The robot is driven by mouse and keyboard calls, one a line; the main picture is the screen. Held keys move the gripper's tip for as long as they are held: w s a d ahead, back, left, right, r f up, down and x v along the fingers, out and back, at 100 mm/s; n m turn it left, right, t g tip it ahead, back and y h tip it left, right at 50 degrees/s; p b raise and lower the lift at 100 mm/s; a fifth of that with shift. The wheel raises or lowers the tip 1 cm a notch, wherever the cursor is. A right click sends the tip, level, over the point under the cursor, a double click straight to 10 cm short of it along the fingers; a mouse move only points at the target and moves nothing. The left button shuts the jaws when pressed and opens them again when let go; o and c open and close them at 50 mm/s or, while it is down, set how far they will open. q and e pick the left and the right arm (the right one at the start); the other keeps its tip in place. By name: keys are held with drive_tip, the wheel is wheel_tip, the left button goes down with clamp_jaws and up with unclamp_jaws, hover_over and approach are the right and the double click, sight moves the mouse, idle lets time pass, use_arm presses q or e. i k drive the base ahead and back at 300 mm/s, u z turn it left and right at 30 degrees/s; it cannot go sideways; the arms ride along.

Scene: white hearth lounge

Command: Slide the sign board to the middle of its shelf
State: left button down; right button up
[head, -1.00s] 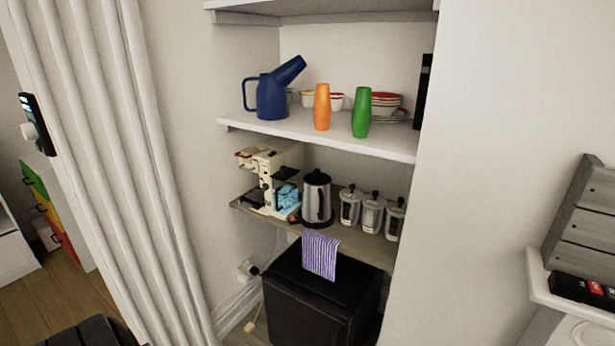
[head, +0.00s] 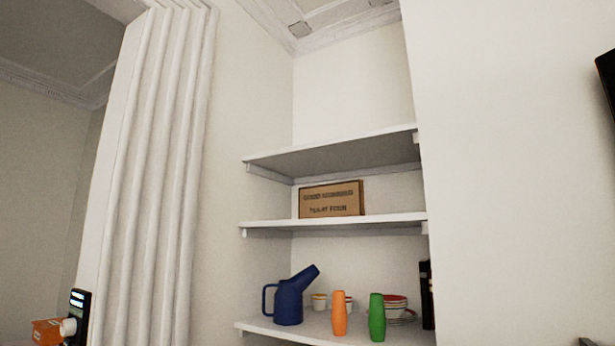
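The sign board (head: 331,199) is a brown rectangular board with dark lettering, too blurred to read fully. It stands upright on a white shelf (head: 390,219) in the wall alcove, left of that shelf's middle and close to the alcove's left wall. The shelf to its right is bare. Neither of my grippers shows in the head view.
Above is an empty white shelf (head: 370,148). The shelf below (head: 265,325) holds a blue watering can (head: 289,303), an orange vase (head: 339,313), a green vase (head: 377,317), stacked bowls (head: 395,304) and cups. A fluted pilaster (head: 150,170) borders the alcove at left.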

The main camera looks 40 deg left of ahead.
sight(342, 199)
drive_tip(key=k, duration=0.65)
drive_tip(key=u, duration=0.85)
drive_tip(key=i, duration=1.2)
drive_tip(key=z, duration=0.45)
